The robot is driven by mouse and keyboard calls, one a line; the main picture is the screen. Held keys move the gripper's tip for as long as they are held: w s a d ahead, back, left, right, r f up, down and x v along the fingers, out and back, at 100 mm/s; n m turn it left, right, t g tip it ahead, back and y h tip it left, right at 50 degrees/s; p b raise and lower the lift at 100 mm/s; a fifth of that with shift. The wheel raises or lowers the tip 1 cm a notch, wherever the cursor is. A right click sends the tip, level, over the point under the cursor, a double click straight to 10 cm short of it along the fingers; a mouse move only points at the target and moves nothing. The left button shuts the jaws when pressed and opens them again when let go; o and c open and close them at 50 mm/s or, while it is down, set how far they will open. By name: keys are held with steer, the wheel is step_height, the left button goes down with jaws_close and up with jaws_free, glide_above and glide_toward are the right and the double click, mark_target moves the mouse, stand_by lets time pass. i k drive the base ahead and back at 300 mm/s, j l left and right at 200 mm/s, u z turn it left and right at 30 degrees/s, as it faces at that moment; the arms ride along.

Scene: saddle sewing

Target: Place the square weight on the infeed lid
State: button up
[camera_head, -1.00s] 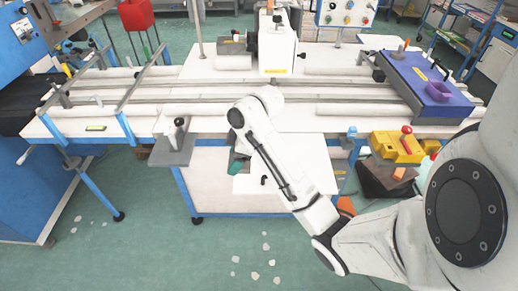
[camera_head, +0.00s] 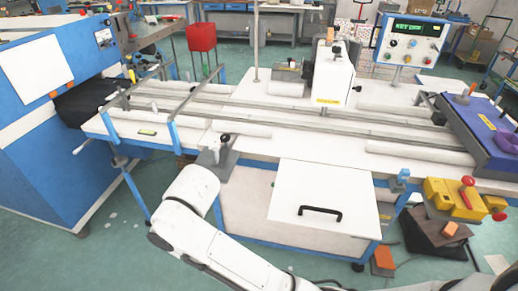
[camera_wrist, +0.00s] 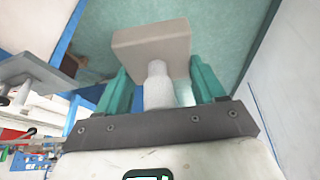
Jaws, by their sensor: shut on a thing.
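In the wrist view the square weight (camera_wrist: 152,42) is a beige-grey square block on a pale round stem. My gripper (camera_wrist: 158,68) has teal fingers on both sides of the stem and is shut on it. The block sits beyond the fingertips, clear of any surface that I can see.
A white panel with a black handle (camera_head: 320,213) fronts the machine. A yellow box with red knobs (camera_head: 452,200) stands at right. A white sewing head (camera_head: 333,75) rises behind the rails. Green floor (camera_head: 105,265) is open at lower left.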

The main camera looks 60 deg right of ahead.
mark_target(484, 125)
steer(key=k+l, duration=0.1)
steer(key=l, duration=0.3)
steer(key=k+l+z, duration=0.15)
steer(key=l, duration=0.25)
steer(key=k+l, duration=0.1)
steer(key=l, duration=0.3)
steer(key=k+l+z, duration=0.1)
steer(key=l, duration=0.35)
